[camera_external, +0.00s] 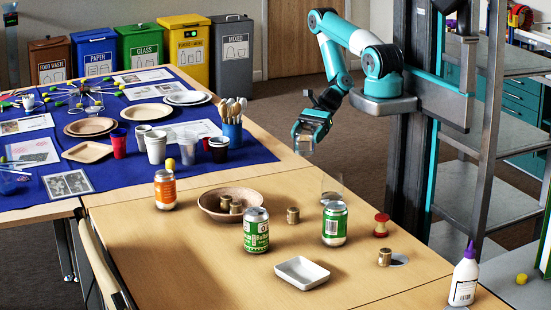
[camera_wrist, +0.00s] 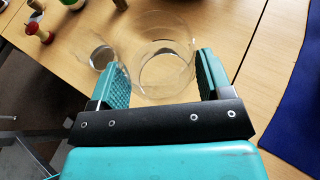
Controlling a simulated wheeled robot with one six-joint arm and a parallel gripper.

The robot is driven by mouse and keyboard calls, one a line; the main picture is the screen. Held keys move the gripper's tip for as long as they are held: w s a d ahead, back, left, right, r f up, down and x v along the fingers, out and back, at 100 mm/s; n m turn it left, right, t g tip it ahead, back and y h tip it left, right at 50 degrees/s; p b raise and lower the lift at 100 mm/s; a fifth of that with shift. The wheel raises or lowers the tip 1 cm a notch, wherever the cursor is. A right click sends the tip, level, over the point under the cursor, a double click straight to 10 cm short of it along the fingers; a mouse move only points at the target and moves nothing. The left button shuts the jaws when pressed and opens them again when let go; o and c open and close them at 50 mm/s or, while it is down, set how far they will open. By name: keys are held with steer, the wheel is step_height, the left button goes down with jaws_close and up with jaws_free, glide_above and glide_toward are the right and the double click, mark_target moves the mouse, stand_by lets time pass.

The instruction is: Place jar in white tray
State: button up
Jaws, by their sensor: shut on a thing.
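My gripper (camera_external: 308,138) is raised above the far edge of the wooden table, shut on a clear jar. The held jar (camera_external: 303,145) is faint in the outside view. In the wrist view the jar (camera_wrist: 164,45) sits between the two teal finger pads of my gripper (camera_wrist: 163,80). The white tray (camera_external: 302,273) lies empty on the table near the front, well below and apart from the jar. The tray does not show in the wrist view.
Another clear vessel (camera_external: 332,187) stands on the table behind a green can (camera_external: 334,225). A second green can (camera_external: 256,232) stands behind the tray's left side. A shallow bowl (camera_external: 209,206), a red spool (camera_external: 381,226) and a white glue bottle (camera_external: 464,281) stand around.

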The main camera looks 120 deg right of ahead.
step_height(320, 180, up, 11)
steer(key=p, duration=0.9)
steer(key=shift+f, duration=0.15)
steer(key=w+f+n+g+y+b, duration=0.2)
steer(key=w+f+b, duration=0.2)
steer(key=w+f, duration=0.3)
steer(key=w+a+f+n+b, duration=0.1)
steer(key=w+a+f+b, duration=0.15)
steer(key=w, duration=0.35)
steer(key=w+a+f+n+b, duration=0.1)
steer(key=w+a+f+b, duration=0.15)
steer(key=w, duration=0.25)
steer(key=w+a+y+b, duration=0.1)
steer(key=w+a+b, duration=0.2)
steer(key=w+a, duration=0.65)
steer(key=w+a+r+g+b, duration=0.1)
steer(key=w+a+r, duration=0.1)
steer(key=a, duration=0.6)
steer(key=w+a+r+b, duration=0.2)
steer(key=w+a+r, duration=0.1)
steer(key=a, duration=0.5)
steer(key=s+a+r+n+g+y+b, duration=0.15)
steer(key=a+r, duration=0.25)
steer(key=a, duration=0.6)
steer(key=s+a+r+b, duration=0.1)
steer(key=s+a+r, duration=0.15)
steer(key=a, duration=0.85)
glide_above(302, 273)
step_height(302, 273, down, 19)
steer(key=shift+r, duration=0.15)
